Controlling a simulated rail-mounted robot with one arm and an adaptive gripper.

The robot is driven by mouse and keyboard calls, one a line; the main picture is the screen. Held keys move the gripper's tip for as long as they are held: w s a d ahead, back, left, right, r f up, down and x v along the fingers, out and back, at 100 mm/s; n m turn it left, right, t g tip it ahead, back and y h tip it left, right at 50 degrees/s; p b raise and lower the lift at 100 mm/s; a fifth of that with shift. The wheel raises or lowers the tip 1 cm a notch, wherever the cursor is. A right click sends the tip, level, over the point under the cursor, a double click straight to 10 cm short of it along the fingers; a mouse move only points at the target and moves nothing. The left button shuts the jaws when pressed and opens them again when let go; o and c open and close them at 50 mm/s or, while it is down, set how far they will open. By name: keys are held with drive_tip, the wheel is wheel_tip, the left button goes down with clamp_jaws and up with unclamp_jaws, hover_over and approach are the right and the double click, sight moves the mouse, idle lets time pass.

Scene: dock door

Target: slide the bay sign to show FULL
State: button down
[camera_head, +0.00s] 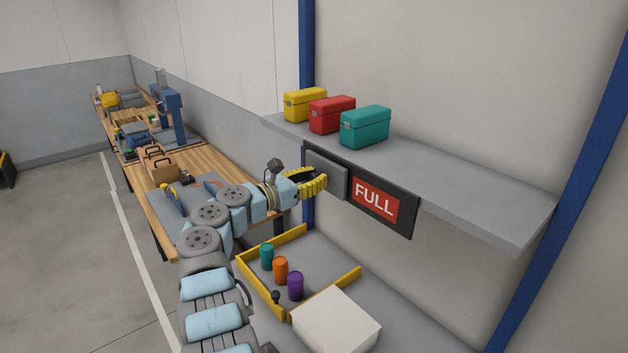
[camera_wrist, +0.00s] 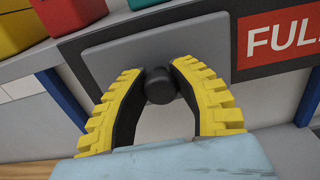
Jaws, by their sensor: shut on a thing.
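The bay sign is a dark board (camera_head: 408,224) under the front edge of the upper shelf. Its red panel (camera_head: 375,201) with white letters reads FULL; in the wrist view the red panel (camera_wrist: 280,38) is cut off at the right edge. A grey sliding plate (camera_head: 328,177) covers the left part of the board, and it also shows in the wrist view (camera_wrist: 120,58). A dark round knob (camera_wrist: 160,86) stands out from the plate. My gripper (camera_wrist: 160,78) has its yellow fingers shut on the knob, one on each side. In the head view my gripper (camera_head: 322,183) hides the knob.
Yellow (camera_head: 305,104), red (camera_head: 332,114) and teal (camera_head: 365,126) cases stand on the shelf (camera_head: 470,187) above. Below, a yellow-edged tray area holds teal, orange and purple cans (camera_head: 295,286), beside a white box (camera_head: 336,325). A blue post (camera_head: 307,50) stands behind my gripper.

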drive_tip(key=shift+a+f, duration=0.1)
drive_tip(key=shift+a, duration=0.15)
drive_tip(key=c, duration=0.8)
unclamp_jaws()
drive_tip(key=shift+w+a, duration=0.1)
drive_tip(key=shift+a, duration=0.05)
drive_tip(key=v, duration=1.1)
drive_tip(key=shift+s+a, duration=0.25)
drive_tip(key=shift+s, duration=0.1)
